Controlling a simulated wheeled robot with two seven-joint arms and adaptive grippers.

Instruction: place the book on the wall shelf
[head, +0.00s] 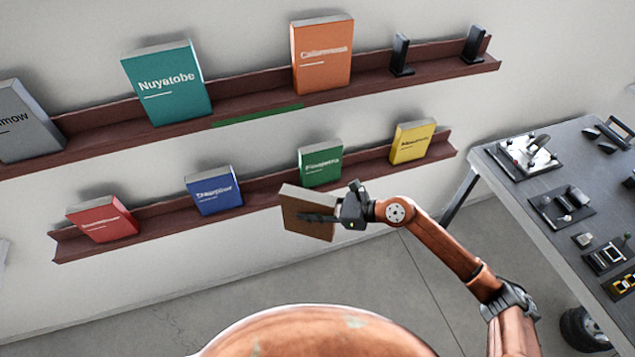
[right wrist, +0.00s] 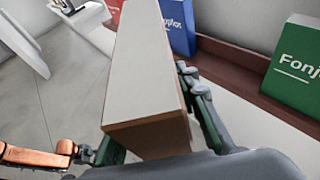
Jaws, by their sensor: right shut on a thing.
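A brown book (head: 306,214) is held by my right gripper (head: 330,215), just in front of the lower wall shelf (head: 262,192). In the right wrist view the book (right wrist: 150,75) stands between the two fingers of the gripper (right wrist: 145,140), its pale edge facing the camera. The book is apart from the shelf and hides a small part of it. The upper wall shelf (head: 345,92) has a green strip (head: 258,115) on its front edge, between the teal book and the orange book. My left gripper is not in view.
The upper shelf holds a grey book (head: 25,122), a teal book (head: 167,84), an orange book (head: 322,56) and black bookends (head: 401,54). Red, blue, green and yellow books (head: 412,142) stand on the lower shelf. A table (head: 520,190) with several items stands at right.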

